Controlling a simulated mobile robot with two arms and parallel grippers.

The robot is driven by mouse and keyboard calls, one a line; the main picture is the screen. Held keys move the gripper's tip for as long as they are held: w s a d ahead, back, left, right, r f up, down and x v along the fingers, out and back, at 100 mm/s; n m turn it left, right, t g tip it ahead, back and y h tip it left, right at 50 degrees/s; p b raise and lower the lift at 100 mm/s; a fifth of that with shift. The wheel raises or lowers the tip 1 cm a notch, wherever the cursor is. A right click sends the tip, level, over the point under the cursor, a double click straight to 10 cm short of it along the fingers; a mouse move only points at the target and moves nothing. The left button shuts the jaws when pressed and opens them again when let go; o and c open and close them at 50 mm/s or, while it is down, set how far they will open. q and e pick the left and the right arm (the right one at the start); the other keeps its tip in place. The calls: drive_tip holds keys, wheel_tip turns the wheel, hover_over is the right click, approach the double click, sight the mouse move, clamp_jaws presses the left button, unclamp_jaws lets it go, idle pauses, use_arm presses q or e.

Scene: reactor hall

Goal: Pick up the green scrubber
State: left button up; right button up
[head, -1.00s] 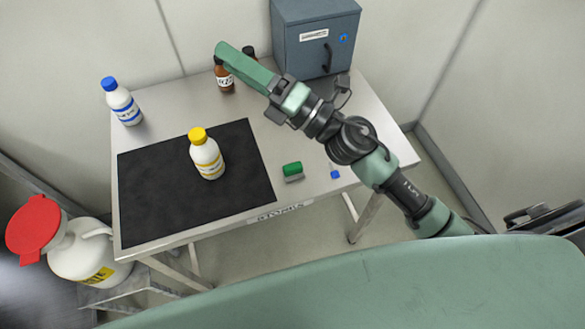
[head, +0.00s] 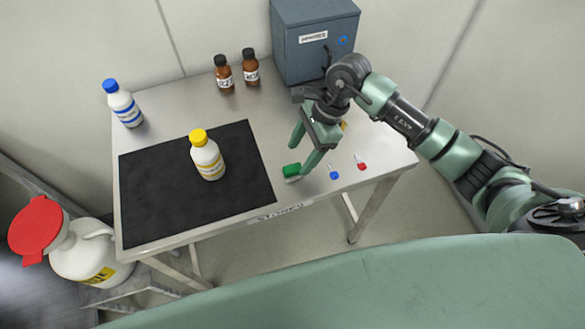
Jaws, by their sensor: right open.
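The green scrubber (head: 290,169) lies on the metal table just right of the black mat, near the front edge. Its top is green; a grey lower part showed earlier and is now partly hidden by a finger. My right gripper (head: 297,160) points down at it with its fingers apart. One fingertip is in front of or beside the scrubber's right end, the other shows behind it. I cannot tell whether the fingertip touches it. Nothing is seen held. My left gripper is not in view.
A yellow-capped bottle (head: 207,157) stands on the black mat (head: 160,205). A blue-capped bottle (head: 123,106) and two brown bottles stand further back. A blue item (head: 334,173) and a red item (head: 361,163) lie to the right. A grey cabinet (head: 305,52) stands behind.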

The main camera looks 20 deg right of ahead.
sight(296, 166)
drive_tip(key=x, duration=0.1)
drive_tip(key=p+x, duration=0.1)
drive_tip(key=x, duration=0.1)
drive_tip(key=shift+s+f, duration=0.3)
drive_tip(key=shift+s, duration=0.1)
drive_tip(key=shift+a+f, duration=0.25)
drive_tip(key=shift+f, duration=0.25)
clamp_jaws()
drive_tip(key=shift+r, duration=0.15)
wheel_tip(296, 166, up, 20)
drive_tip(key=b, duration=0.2)
drive_tip(key=shift+b, duration=0.4)
